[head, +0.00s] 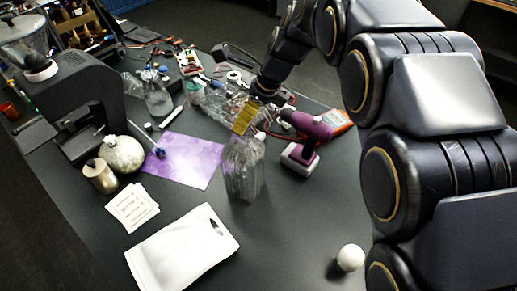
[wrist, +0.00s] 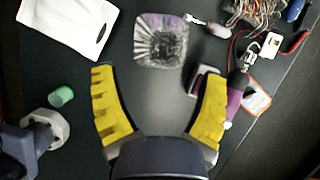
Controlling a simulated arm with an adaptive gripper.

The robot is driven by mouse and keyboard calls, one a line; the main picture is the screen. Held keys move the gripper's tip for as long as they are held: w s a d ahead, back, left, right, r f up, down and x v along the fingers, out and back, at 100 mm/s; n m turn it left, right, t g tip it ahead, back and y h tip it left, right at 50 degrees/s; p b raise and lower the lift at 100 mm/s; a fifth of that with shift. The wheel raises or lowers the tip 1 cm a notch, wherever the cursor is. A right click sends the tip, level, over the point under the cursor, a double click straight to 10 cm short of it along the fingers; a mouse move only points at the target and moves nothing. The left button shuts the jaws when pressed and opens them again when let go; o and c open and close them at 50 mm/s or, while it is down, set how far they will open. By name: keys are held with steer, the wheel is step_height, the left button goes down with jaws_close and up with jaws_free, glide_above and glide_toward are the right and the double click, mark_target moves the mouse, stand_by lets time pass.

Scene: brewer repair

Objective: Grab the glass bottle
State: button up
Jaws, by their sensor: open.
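A clear, ribbed glass bottle (head: 243,170) stands upright on the dark table near the middle of the head view. In the wrist view the bottle (wrist: 161,40) shows as a clear squarish shape, beyond my fingertips and roughly midway between them. My gripper (head: 245,118) has yellow fingers and is above and behind the bottle in the head view. In the wrist view my gripper (wrist: 158,75) is wide open with nothing between the fingers. Another clear bottle (head: 158,97) stands farther back at the left.
A purple drill (head: 307,130) stands close right of the bottle. A purple sheet (head: 195,165) lies left of it, with a white pouch (head: 180,250) in front. A white ball (head: 350,257) is near the front right. Clear items and tools crowd the back. The table's front middle is clear.

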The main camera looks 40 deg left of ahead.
mark_target(243, 159)
steer(key=x, duration=0.7)
steer(key=shift+a+f, duration=0.3)
steer(key=shift+a, duration=0.1)
steer(key=shift+w, duration=0.15)
steer(key=c, duration=1.2)
